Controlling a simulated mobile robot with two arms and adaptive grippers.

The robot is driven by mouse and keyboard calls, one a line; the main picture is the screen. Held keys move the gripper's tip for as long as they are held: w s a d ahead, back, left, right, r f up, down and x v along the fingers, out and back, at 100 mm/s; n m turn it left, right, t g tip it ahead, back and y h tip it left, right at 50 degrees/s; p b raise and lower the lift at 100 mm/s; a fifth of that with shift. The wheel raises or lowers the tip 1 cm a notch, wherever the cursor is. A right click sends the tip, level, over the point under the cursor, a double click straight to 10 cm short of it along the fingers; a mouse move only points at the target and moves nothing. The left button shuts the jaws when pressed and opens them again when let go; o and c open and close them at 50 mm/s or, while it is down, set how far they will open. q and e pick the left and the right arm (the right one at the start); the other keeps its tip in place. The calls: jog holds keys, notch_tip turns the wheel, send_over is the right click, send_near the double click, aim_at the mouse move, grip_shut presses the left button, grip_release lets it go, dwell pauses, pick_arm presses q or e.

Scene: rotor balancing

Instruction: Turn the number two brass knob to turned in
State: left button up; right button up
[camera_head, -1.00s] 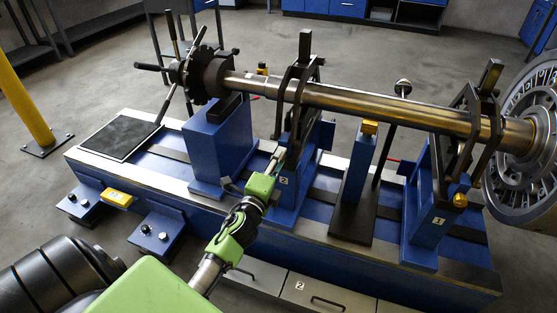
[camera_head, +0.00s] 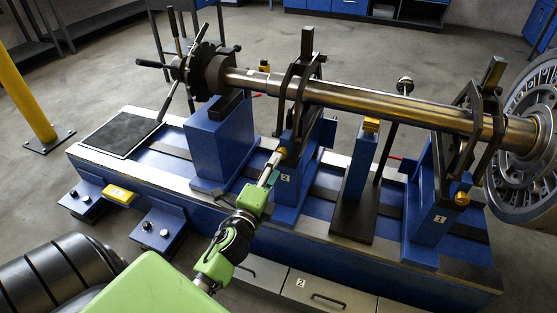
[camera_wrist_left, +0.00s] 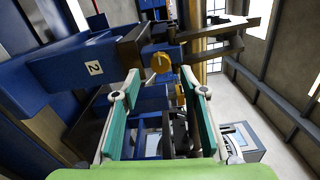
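The number two brass knob (camera_head: 281,152) sits on the blue support post marked 2 (camera_head: 285,180). In the left wrist view the same knob (camera_wrist_left: 161,62) faces me, round and brass, below a dark bracket. My left gripper (camera_head: 273,162) is just in front of the knob in the head view. In the wrist view its two teal-padded fingers (camera_wrist_left: 160,80) are spread apart, with the knob showing beyond and between their tips. They do not visibly grip it. My right gripper is in neither view.
A long metal shaft (camera_head: 355,101) runs above the posts to a bladed rotor (camera_head: 525,150) at right. Another brass knob (camera_head: 461,198) is on the post marked 1 (camera_head: 427,229). A black mat (camera_head: 119,135) lies on the bench's left end.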

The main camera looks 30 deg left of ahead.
pick_arm(q)
jog(key=v, duration=0.6)
jog(key=shift+s, duration=0.35)
jog(key=shift+d, duration=0.1)
